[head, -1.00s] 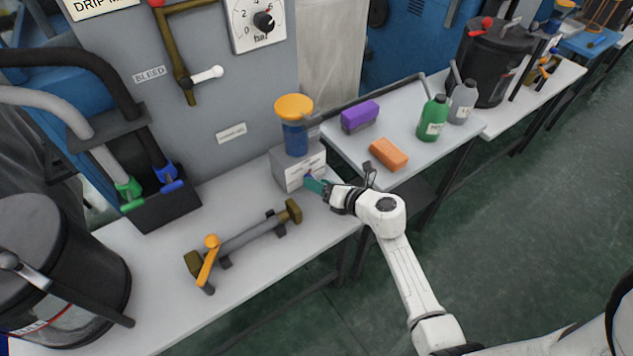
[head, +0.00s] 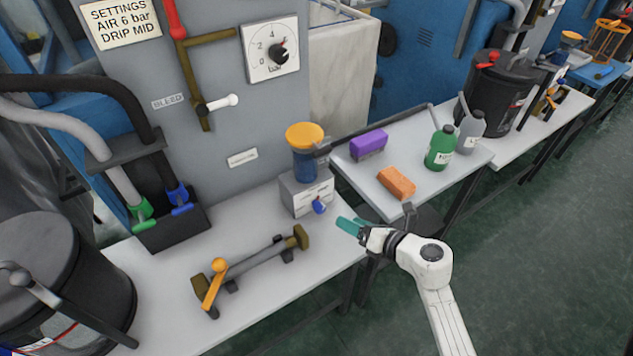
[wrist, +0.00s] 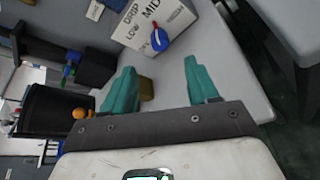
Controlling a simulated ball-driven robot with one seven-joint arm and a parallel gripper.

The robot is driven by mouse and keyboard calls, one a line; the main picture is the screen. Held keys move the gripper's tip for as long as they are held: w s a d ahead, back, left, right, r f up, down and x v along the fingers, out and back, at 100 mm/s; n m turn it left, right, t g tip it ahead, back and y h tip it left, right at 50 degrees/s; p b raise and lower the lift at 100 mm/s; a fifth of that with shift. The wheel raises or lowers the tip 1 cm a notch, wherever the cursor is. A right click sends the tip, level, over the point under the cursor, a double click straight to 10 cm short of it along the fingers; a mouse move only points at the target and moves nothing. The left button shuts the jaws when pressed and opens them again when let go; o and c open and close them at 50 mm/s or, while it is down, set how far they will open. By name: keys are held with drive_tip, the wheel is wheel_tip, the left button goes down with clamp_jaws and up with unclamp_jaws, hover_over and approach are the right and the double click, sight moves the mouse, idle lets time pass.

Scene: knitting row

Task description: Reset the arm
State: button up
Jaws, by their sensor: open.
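My gripper (head: 350,226) is at the front edge of the grey bench, right of a grey box (head: 306,192) with a blue knob (head: 319,205). Its teal fingers are apart with nothing between them, as the wrist view (wrist: 163,90) shows. In the wrist view the blue knob (wrist: 160,40) is ahead of the fingers, on a plate marked DRIP, LOW and MID. The fingers do not touch the knob. My arm reaches in from the lower right.
An orange-handled bar fixture (head: 255,262) lies on the bench (head: 165,300). A side table holds a purple block (head: 369,144), an orange block (head: 396,182), a green bottle (head: 441,148) and a grey bottle (head: 471,131). Dark drums stand left and back right. Open floor lies right.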

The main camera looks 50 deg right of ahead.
drive_tip(key=shift+r, duration=0.1)
drive_tip(key=s+d+r+m+g+h+p, duration=0.15)
drive_tip(key=d+r+m+h, duration=0.35)
drive_tip(key=m, duration=0.5)
drive_tip(key=s+d+r+m+g+h, duration=0.2)
drive_tip(key=r+m+h, duration=0.4)
drive_tip(key=m, duration=0.3)
drive_tip(key=s+a+f+m+g+y, duration=0.4)
drive_tip(key=s+a+f+g+y, duration=0.1)
drive_tip(key=a, duration=0.5)
drive_tip(key=s+a+f+m+g+y, duration=0.4)
drive_tip(key=s+a+f+g+y, duration=0.1)
drive_tip(key=a, duration=0.6)
drive_tip(key=shift+s+a+m+y+p, duration=0.4)
drive_tip(key=shift+s+y, duration=0.4)
drive_tip(key=shift+s, duration=0.45)
drive_tip(key=shift+d+f, duration=0.1)
